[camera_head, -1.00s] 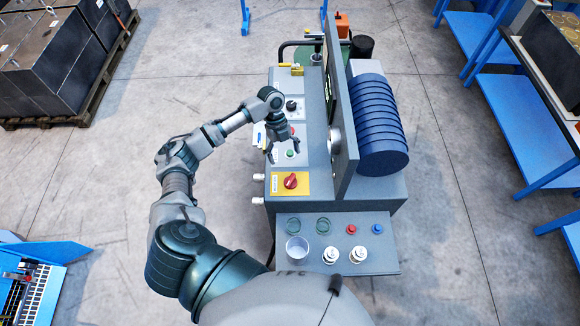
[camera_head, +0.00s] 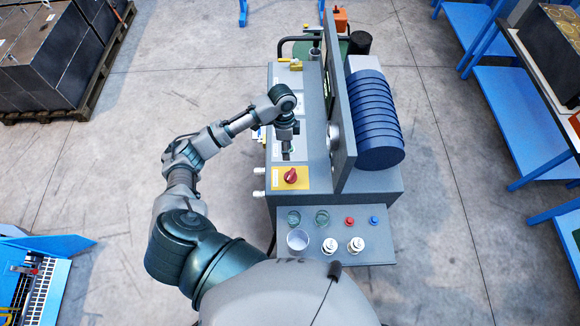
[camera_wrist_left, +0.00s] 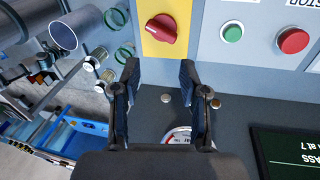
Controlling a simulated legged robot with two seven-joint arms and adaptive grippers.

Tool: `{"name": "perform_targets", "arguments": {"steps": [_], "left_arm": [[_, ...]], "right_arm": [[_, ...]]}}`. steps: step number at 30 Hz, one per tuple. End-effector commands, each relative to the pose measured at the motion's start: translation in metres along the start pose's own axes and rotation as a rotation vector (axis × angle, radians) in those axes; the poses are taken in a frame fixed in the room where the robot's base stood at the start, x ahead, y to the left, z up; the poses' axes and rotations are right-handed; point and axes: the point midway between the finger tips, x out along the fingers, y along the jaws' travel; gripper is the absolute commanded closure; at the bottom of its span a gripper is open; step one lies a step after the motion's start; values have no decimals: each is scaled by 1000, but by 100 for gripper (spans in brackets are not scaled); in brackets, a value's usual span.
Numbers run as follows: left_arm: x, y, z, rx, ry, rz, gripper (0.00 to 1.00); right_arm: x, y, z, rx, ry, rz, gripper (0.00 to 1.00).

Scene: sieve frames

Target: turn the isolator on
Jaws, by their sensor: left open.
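The isolator is a red rotary knob (camera_head: 290,175) on a yellow plate (camera_head: 277,185) at the near end of the grey machine panel. In the left wrist view the red knob (camera_wrist_left: 162,30) sits on its yellow plate at the top centre, its grip tilted slightly. My left gripper (camera_head: 287,154) hangs over the panel just beyond the knob, apart from it. In the left wrist view my left gripper (camera_wrist_left: 160,80) is open and empty, its fingertips below the knob in the picture. My right gripper is not in view.
A green button (camera_wrist_left: 232,33) and a red button (camera_wrist_left: 292,41) are beside the knob. An upright grey plate (camera_head: 342,110) borders the panel on the right. A near shelf (camera_head: 350,254) holds rings, a cup and small parts.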

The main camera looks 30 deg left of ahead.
Motion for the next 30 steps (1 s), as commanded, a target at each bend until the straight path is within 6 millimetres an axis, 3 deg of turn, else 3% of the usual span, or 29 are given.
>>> {"name": "perform_targets", "arguments": {"steps": [1,6,12,16,20,30], "left_arm": [[-8,8,-4,-136,-10,-22,56],[-23,22,-12,-654,-6,-121,56],[-35,33,-19,-1049,41,-194,56],[-35,33,-19,-1146,58,-209,56],[-23,31,-16,-1161,58,-207,56],[51,17,-11,-1159,55,-206,56]], "right_arm": [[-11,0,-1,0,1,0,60],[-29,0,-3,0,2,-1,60],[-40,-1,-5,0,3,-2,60],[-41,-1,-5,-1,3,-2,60],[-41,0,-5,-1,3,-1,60],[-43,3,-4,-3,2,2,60]]}}
